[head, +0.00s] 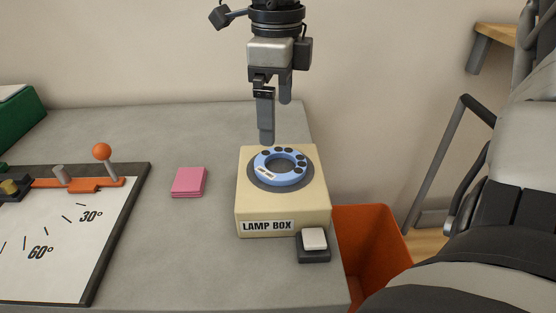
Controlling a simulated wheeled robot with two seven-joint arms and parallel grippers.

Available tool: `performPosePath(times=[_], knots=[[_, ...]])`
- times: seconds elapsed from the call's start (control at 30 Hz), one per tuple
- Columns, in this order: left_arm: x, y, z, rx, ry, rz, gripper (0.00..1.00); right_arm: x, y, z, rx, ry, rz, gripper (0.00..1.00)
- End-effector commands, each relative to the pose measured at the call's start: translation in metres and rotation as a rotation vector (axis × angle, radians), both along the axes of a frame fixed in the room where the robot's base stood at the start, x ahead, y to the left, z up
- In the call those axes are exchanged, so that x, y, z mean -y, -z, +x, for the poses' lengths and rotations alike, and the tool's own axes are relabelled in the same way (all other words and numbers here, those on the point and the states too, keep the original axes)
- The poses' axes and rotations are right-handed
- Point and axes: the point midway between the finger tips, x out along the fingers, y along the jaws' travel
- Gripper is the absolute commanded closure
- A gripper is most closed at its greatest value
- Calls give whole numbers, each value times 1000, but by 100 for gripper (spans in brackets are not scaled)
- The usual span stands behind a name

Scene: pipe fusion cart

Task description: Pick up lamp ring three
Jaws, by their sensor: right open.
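A light blue lamp ring (294,178) lies flat on the dark round top of the cream lamp box (265,205). The ring has several dark round spots and a small white label, too small to read, so I cannot tell its number. My right gripper (275,122) points down above the back of the lamp box. Its two fingers are apart with nothing between them, and it does not appear to touch the ring. My left gripper is out of view.
A black block with a white button (314,239) sits at the box's front right corner. An orange bin (371,232) stands beyond the table's right edge. Pink pads (189,182) and a white angle board (65,240) with an orange-knobbed lever (102,153) lie left. Bare grey table lies between.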

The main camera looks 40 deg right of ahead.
Motion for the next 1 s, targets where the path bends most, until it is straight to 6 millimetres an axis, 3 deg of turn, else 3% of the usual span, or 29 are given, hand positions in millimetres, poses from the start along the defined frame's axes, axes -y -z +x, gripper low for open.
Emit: performPosePath(times=[0.1,0.43,0.7,1.0], knots=[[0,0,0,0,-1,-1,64,0,24,-1,-6,0,1,0],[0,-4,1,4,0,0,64,2,52,0,-4,1,1,0],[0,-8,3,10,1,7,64,5,90,1,-3,1,1,0],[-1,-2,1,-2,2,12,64,5,95,2,1,1,1,0]])
